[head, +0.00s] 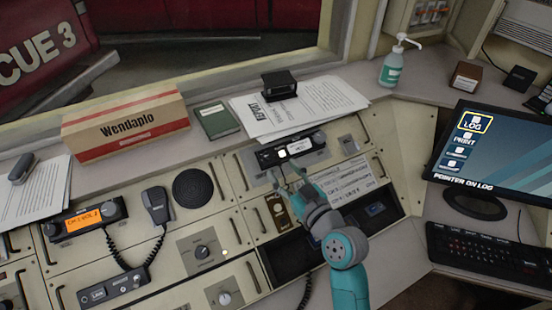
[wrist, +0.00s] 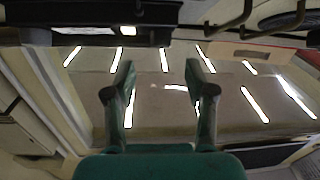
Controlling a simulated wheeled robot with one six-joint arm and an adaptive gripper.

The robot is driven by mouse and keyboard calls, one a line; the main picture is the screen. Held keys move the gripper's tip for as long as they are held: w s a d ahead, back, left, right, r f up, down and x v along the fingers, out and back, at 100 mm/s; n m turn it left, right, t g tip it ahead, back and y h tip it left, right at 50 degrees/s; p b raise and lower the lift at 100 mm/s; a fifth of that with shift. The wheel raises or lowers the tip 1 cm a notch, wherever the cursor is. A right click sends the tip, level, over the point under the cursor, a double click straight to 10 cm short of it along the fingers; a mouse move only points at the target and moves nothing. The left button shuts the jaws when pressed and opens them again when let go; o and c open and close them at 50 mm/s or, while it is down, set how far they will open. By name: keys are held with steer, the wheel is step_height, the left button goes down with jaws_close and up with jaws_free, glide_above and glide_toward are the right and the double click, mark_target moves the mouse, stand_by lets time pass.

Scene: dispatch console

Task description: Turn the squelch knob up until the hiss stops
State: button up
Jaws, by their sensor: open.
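Two black-and-silver dial knobs stand on the sloping console: one on a grey plate (head: 202,251) and one lower on another plate (head: 224,298). Their labels are too small to read, so I cannot tell which is squelch. A radio with an orange display (head: 84,219) has a knob at each end. My gripper (head: 285,172) is in front of a second radio unit (head: 291,149), well up and right of the dial knobs. In the wrist view, its two fingers (wrist: 160,75) are apart with nothing between them. No knob is identifiable there.
A round speaker (head: 193,189) and a hand microphone (head: 156,204) with a coiled cord lie left of my arm. A box (head: 125,122), papers (head: 300,106) and a sanitizer bottle (head: 391,68) stand on the ledge. A monitor (head: 490,150) and keyboard (head: 485,252) are at right.

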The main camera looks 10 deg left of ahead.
mark_target(269, 155)
steer(key=x, duration=0.5)
steer(key=shift+w+a, duration=0.25)
steer(key=shift+a, duration=0.05)
jaws_close()
